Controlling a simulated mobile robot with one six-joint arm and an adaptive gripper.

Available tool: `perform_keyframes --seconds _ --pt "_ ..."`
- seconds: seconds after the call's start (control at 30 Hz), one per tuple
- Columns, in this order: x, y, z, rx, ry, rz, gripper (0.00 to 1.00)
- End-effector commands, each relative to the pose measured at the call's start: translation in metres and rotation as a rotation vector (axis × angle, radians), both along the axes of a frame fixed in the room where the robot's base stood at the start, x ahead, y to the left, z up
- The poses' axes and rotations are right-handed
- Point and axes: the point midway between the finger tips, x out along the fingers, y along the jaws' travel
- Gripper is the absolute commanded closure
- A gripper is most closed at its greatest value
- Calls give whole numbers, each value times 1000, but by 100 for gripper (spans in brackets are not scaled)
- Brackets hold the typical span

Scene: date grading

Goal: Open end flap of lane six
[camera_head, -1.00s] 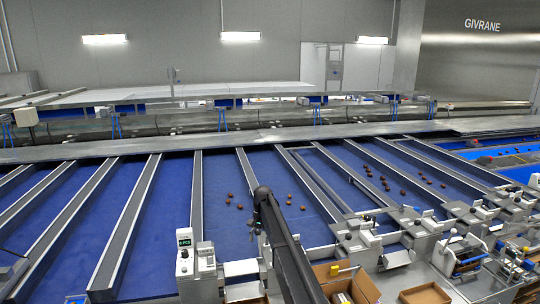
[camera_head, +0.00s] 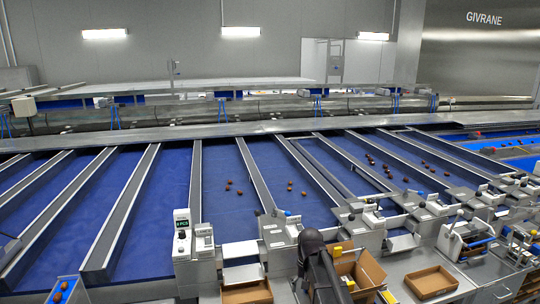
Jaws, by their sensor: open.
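Blue lanes (camera_head: 220,213) run away from me between grey rails, with small metal units and pale plates at several near ends. No lane number is readable, so I cannot tell which is lane six or make out its end flap for certain. A pale plate (camera_head: 240,250) closes the near end of the lane right of the green-display post. My gripper (camera_head: 303,270) hangs small and dark beside the rounded end of my arm, near the lane-end unit (camera_head: 280,230) and over the front boxes. It is open, its fingers partly hidden by my arm, and seems to hold nothing.
A post with a green display (camera_head: 182,222) stands left of my arm. Open cardboard boxes (camera_head: 432,281) stand along the front. Brown dates (camera_head: 290,188) lie on several lanes. More lane-end units (camera_head: 440,208) crowd the right side.

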Motion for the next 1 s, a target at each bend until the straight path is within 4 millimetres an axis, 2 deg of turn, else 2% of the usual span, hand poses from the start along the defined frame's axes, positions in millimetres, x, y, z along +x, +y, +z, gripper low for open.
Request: perform_keyframes --seconds 0.03,0.1,0.3,0.4,0.57,1.0 --pt "-31 -10 -16 -3 -14 14 19" --pt "-56 -21 -27 -9 -34 37 19" --pt "-115 -45 -50 -27 -82 98 19" --pt "-133 -52 -57 -34 -98 119 19" --pt "-145 -57 -60 -40 -109 136 19" --pt "-145 -57 -60 -40 -110 138 19"
